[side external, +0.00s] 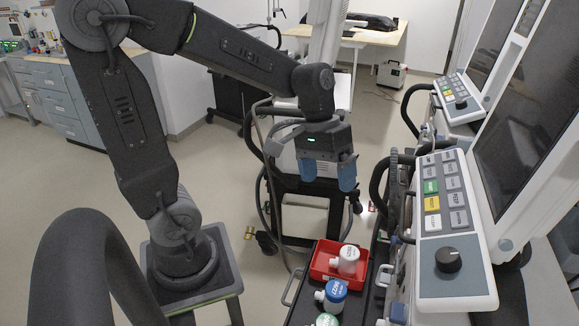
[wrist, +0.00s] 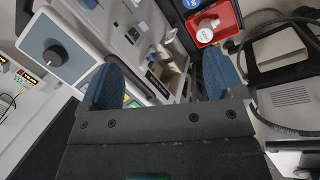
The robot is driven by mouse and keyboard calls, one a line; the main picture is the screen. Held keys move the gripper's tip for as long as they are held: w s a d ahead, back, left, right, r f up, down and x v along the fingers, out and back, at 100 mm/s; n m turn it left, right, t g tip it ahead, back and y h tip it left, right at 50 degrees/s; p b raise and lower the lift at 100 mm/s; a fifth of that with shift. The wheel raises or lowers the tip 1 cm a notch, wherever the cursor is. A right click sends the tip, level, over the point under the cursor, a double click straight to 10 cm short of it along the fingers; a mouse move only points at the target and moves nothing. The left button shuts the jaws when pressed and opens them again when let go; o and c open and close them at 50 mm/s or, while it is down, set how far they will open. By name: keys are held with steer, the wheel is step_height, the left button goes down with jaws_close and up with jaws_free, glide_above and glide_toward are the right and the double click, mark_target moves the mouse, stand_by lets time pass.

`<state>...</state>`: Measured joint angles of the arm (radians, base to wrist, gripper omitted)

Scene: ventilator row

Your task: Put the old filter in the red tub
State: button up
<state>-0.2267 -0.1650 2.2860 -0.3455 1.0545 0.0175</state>
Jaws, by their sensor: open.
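The red tub (side external: 322,262) stands on a dark cart top below my gripper. It also shows at the top of the wrist view (wrist: 229,16). A white-capped filter (side external: 348,258) sits inside the tub, with its white side port pointing left; it shows in the wrist view too (wrist: 204,35). I cannot read its cap clearly. My gripper (side external: 328,176) is open and empty, raised above and behind the tub, apart from it. Its two blue fingers are spread wide in the wrist view (wrist: 162,82).
A blue-capped filter (side external: 334,290) and a green-capped one (side external: 327,320) stand in front of the tub. Ventilators with a button panel and knob (side external: 447,259) line the right side, with dark hoses (side external: 381,178) hanging near the cart. Open floor (side external: 215,185) lies left of the cart.

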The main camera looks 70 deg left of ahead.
steer(key=s+d+r+m+t+y, duration=0.1)
steer(key=s+r+m+t+y, duration=0.2)
steer(key=s, duration=0.5)
steer(key=shift+d+r+m+t, duration=0.3)
steer(key=shift+r+m+t, duration=0.45)
steer(key=shift+t, duration=0.15)
